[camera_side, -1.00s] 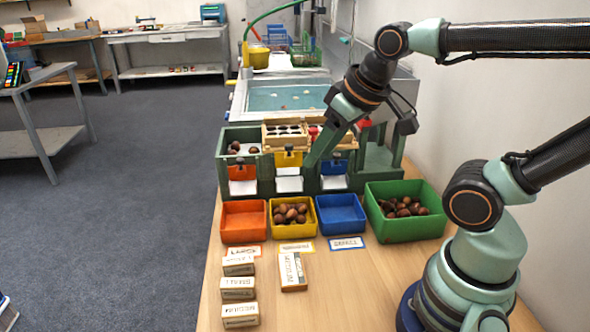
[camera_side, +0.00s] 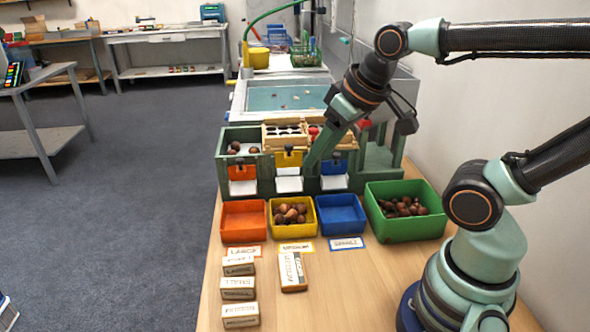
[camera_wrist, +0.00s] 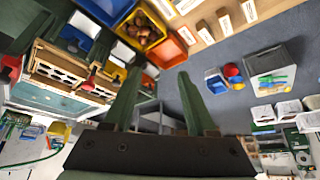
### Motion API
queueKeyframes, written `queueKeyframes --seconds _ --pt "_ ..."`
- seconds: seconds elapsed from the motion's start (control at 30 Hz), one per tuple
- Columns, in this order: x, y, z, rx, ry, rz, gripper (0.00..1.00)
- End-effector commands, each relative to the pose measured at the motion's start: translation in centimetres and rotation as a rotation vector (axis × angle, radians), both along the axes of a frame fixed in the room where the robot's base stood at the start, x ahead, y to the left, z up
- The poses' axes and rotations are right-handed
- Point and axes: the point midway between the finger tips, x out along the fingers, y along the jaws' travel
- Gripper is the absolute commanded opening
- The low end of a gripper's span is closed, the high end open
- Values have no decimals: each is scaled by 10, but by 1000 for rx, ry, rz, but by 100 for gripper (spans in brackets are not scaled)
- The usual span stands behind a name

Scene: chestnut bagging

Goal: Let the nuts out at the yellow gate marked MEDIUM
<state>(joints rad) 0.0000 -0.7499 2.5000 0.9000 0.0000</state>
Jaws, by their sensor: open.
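A green sorter (camera_side: 265,185) stands behind the bins, with an orange gate (camera_side: 241,173), a yellow gate (camera_side: 289,159) and a blue gate (camera_side: 334,168). The yellow gate sits higher than the other two, with a pale opening below it. Chestnuts (camera_side: 290,213) lie in the yellow bin (camera_side: 293,232) in front of it; this bin also shows in the wrist view (camera_wrist: 151,43). My gripper (camera_side: 311,163) is just right of the yellow gate, in front of the sorter. Its fingers stand apart and empty in the wrist view (camera_wrist: 158,85).
The orange bin (camera_side: 243,222) and blue bin (camera_side: 341,215) are empty. A green bin (camera_side: 408,228) at the right holds chestnuts. Two chestnuts lie above the orange gate. Labelled blocks (camera_side: 238,288) and name cards (camera_side: 347,243) lie on the table in front.

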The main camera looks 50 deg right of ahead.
Motion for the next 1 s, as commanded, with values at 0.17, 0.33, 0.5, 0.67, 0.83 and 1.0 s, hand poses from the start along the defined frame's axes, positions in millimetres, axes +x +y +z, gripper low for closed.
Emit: queueKeyframes --seconds 0.17,0.33,0.5,0.67,0.83,1.0 --pt "3 -1 4 4 5 -12 7" --pt "22 -11 25 36 60 -105 0" --pt "57 -29 53 87 149 -266 0" --pt "91 -50 71 130 229 -426 0" --pt "123 -74 80 170 309 -591 0" --pt "143 -92 80 195 364 -710 0"
